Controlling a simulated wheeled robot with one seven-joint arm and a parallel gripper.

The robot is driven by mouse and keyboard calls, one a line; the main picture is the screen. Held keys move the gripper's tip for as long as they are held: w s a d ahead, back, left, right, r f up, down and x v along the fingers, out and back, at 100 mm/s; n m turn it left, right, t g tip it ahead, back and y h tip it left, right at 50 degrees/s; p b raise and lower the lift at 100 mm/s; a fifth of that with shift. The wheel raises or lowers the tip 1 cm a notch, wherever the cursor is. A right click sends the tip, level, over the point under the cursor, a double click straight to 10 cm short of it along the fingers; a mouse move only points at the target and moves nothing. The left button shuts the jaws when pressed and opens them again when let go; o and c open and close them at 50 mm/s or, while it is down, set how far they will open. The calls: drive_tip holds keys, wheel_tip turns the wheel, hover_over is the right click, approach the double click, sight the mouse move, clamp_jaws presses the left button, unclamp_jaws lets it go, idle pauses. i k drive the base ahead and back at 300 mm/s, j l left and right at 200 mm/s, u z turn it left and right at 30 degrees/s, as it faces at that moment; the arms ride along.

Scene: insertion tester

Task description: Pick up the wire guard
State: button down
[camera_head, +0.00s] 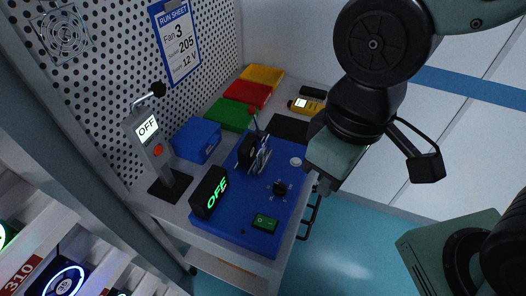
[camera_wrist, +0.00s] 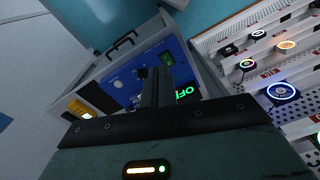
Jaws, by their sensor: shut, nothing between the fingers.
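The wire guard (camera_head: 64,34), a round grille of thin concentric wires, hangs flat on the perforated panel at the top left of the head view. I cannot make it out in the wrist view. My gripper (camera_head: 323,187) is over the right edge of the workbench, far to the right of the guard and apart from it. In the wrist view its two dark fingers (camera_wrist: 156,86) are together with nothing between them.
The bench has a blue tester plate (camera_head: 245,232) with a fixture, knob and green switch. An OFF display (camera_head: 209,192) and an OFF post (camera_head: 148,140) stand left. A blue box (camera_head: 197,140) and coloured trays (camera_head: 247,93) lie behind. A run sheet (camera_head: 175,42) hangs right of the guard.

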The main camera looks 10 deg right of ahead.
sight(260, 153)
drive_tip(key=j+z, duration=0.25)
drive_tip(key=j, duration=0.45)
drive_tip(key=k+j+z, duration=0.25)
drive_tip(key=j, duration=0.45)
drive_tip(key=i, duration=0.1)
